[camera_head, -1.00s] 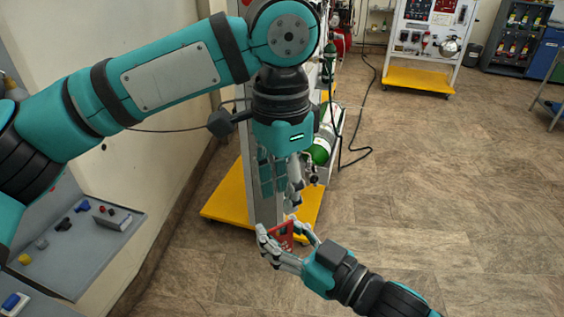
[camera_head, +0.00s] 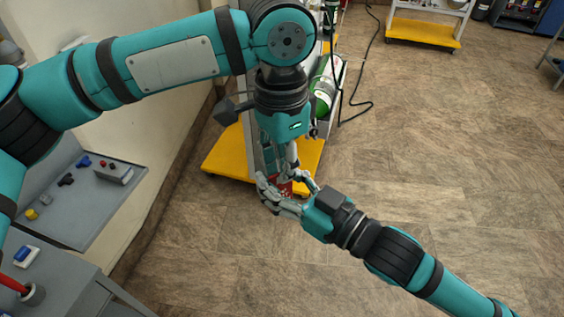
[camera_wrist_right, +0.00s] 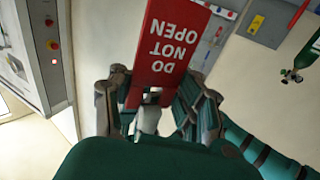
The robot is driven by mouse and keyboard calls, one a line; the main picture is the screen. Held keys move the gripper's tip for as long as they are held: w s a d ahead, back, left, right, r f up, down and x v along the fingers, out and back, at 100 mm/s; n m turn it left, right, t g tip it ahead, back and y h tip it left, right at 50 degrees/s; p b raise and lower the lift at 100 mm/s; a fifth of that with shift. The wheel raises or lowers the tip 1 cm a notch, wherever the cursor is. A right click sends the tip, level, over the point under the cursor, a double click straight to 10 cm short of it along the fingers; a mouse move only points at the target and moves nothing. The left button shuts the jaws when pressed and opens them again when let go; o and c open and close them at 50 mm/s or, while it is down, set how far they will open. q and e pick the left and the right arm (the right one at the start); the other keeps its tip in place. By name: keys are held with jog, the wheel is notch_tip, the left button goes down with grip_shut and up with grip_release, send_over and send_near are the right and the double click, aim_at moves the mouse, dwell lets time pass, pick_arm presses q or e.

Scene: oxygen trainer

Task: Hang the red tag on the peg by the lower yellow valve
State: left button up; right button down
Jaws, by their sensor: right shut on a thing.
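The red tag (camera_head: 285,187) shows as a small red patch between the fingers of my right gripper (camera_head: 288,193) in the head view. In the right wrist view the tag (camera_wrist_right: 172,45) reads "DO NOT OPEN", upside down, and stands out past my right gripper (camera_wrist_right: 150,98), which is shut on it. My left gripper (camera_head: 292,164) points down just above the tag and the right fingers. I cannot tell whether it is open or whether it touches the tag. The lower yellow valve and its peg cannot be made out; my left arm covers much of the stand.
A wheeled stand with a yellow base (camera_head: 228,163) is behind my grippers, with a green cylinder (camera_head: 325,92) at its right. A grey bench (camera_head: 75,210) with small parts lies at left by the wall. The floor (camera_head: 430,170) at right is open.

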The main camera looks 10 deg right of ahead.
pick_arm(q)
grip_shut()
pick_arm(e)
jog(key=c, duration=0.7)
grip_release()
